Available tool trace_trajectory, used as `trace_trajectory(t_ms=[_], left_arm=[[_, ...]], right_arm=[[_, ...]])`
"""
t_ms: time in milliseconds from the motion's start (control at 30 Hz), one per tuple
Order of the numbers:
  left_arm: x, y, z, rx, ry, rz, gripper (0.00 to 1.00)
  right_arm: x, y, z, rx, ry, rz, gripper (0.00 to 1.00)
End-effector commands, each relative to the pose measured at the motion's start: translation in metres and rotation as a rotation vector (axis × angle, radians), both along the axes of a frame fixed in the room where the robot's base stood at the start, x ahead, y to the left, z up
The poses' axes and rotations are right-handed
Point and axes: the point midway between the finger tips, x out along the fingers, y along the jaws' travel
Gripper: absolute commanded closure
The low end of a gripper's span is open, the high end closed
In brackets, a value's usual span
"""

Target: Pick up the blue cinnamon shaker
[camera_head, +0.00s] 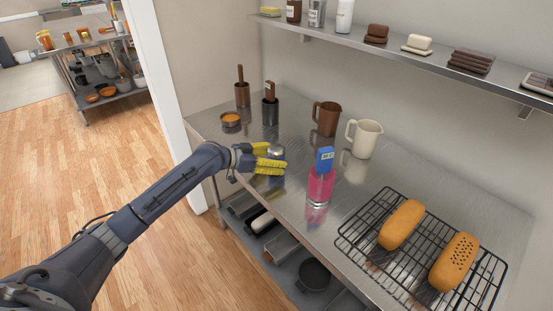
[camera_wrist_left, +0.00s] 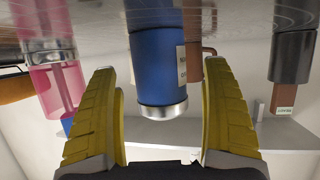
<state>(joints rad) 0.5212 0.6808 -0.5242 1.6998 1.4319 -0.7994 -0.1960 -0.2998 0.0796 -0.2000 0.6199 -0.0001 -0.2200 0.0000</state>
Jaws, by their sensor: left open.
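The blue cinnamon shaker (camera_wrist_left: 157,62) has a silver cap and a pale label, and appears upside down in the left wrist view. In the head view its silver cap (camera_head: 276,151) shows at the yellow fingers, which hide most of its body. It stands upright on the steel counter. My left gripper (camera_head: 278,157) is open, with its yellow fingers spread on either side of the shaker. In the left wrist view (camera_wrist_left: 160,70) there is a gap between the shaker and each finger. My right gripper is not in view.
A pink bottle with a blue top (camera_head: 321,187) stands close on the right. A brown mug (camera_head: 326,118) and a cream mug (camera_head: 363,138) stand behind. Dark containers and a small bowl (camera_head: 230,119) are at the back left. A wire rack (camera_head: 400,262) with loaves is at front right.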

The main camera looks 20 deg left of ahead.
Motion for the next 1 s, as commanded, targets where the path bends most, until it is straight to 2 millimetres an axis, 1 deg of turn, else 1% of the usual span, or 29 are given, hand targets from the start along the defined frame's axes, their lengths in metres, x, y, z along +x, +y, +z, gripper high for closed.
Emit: trace_trajectory(t_ms=[33, 200, 500, 1000], left_arm=[[0.0039, -0.0039, -0.0018, -0.002, 0.001, 0.001, 0.18], [0.0106, -0.0097, -0.0057, 0.0, 0.0, 0.001, 0.18], [0.0116, -0.0104, -0.0063, 0.0, 0.0, 0.001, 0.18], [0.0114, -0.0102, -0.0064, 0.0, 0.0, 0.001, 0.76]], right_arm=[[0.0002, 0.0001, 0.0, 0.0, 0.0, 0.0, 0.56], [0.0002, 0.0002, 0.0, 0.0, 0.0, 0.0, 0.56], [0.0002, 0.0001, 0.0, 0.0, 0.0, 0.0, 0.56], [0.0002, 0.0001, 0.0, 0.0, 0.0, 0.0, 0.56]])
